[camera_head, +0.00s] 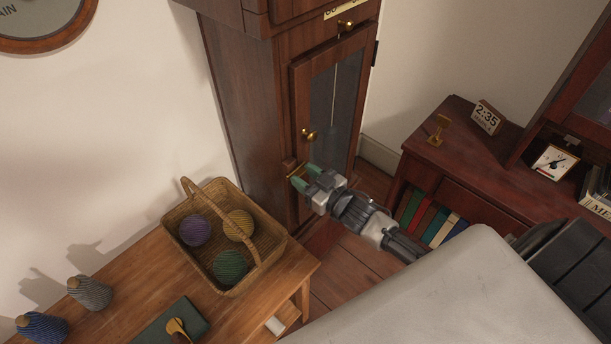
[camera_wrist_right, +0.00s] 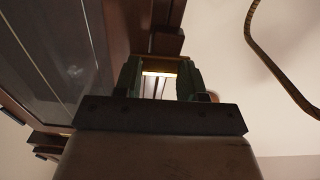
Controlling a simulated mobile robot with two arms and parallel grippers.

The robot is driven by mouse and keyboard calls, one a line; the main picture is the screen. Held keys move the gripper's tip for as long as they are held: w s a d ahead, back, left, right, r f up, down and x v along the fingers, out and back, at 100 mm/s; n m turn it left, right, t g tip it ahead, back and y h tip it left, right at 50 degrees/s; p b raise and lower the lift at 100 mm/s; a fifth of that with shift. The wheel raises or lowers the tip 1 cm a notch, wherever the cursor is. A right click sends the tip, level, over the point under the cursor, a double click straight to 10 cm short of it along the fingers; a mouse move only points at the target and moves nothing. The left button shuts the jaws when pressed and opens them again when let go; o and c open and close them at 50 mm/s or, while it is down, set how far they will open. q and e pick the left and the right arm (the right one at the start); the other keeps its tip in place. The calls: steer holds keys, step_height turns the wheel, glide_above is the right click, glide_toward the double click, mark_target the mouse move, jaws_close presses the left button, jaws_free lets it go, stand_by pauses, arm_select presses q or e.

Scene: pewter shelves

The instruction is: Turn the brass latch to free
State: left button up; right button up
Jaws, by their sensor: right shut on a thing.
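The brass latch (camera_head: 295,170) sits on the left edge of the glass-fronted cabinet door (camera_head: 328,95), below a round brass knob (camera_head: 309,134). My right gripper (camera_head: 306,177) is at the latch, its green fingertips shut on it. In the right wrist view the latch (camera_wrist_right: 160,66) shows as a brass bar between the two green fingertips of the same gripper (camera_wrist_right: 159,78). The fingers hide part of the latch, and I cannot tell its exact angle. The door looks closed. My left gripper is not in view.
A wicker basket (camera_head: 268,252) with yarn balls stands on the wooden table (camera_head: 262,312), left of the gripper.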

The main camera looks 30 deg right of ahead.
steer(key=n, duration=0.8)
steer(key=shift+n+b, duration=0.95)
steer(key=shift+n, duration=3.75)
steer(key=o, duration=0.9)
steer(key=b+v, duration=0.1)
steer(key=v, duration=1)
